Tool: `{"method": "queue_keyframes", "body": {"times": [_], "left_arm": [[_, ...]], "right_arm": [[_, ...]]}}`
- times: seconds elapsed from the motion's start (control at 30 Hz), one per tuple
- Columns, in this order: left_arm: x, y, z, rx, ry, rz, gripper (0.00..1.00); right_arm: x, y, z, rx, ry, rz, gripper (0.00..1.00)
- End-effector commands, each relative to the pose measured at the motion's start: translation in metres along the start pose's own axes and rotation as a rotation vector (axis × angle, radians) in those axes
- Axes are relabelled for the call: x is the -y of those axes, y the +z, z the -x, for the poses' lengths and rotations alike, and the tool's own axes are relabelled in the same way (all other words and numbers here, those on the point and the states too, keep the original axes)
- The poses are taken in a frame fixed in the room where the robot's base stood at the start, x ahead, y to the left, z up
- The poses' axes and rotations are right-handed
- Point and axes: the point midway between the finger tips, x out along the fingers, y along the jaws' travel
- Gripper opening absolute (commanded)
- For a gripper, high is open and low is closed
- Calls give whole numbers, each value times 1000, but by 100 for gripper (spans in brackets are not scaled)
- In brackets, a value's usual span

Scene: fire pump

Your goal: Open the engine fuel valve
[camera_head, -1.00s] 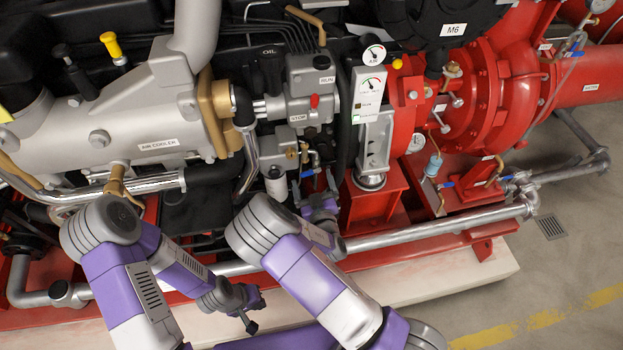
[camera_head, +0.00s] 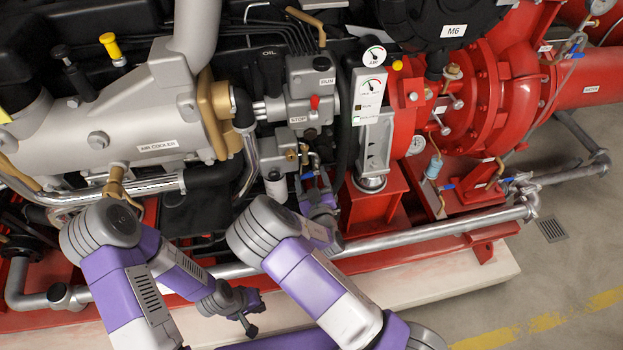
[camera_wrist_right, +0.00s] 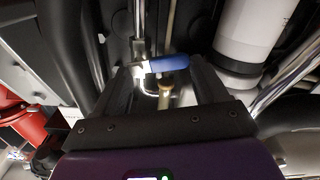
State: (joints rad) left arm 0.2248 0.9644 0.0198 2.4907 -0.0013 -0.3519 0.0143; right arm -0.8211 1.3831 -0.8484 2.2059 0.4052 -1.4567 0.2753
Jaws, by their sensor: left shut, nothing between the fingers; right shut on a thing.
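The engine fuel valve's blue lever handle (camera_wrist_right: 170,63) shows in the right wrist view, lying crosswise between my fingertips, in front of a metal pipe and a brass fitting. My right gripper (camera_wrist_right: 163,72) is shut on this handle. In the head view, my right gripper (camera_head: 312,182) is at the engine's lower side, just right of the white filter cylinder; the handle is small and mostly hidden by it there. My left gripper (camera_head: 247,322) is shut and empty, low in front of the pump base, away from the valve.
The engine's grey air cooler (camera_head: 165,110) stands at left. Red pump housing (camera_head: 490,100) and its red stand (camera_head: 375,205) are close to the right of my right gripper. A long grey pipe (camera_head: 430,232) runs along the front of the base. Floor at lower right is clear.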

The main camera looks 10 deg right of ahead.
Motion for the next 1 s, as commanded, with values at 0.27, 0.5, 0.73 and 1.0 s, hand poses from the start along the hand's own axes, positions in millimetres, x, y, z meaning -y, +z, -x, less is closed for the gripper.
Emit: {"method": "queue_keyframes", "body": {"times": [0.27,0.5,0.73,1.0], "left_arm": [[1,0,-2,0,0,0,0],[2,0,-6,0,0,0,0],[3,0,-8,0,0,0,0],[3,0,-8,0,0,0,0]], "right_arm": [[1,3,0,1,0,76,42],[2,7,0,1,0,251,42],[1,13,0,1,-1,469,42],[-1,19,1,2,-1,727,42]]}}
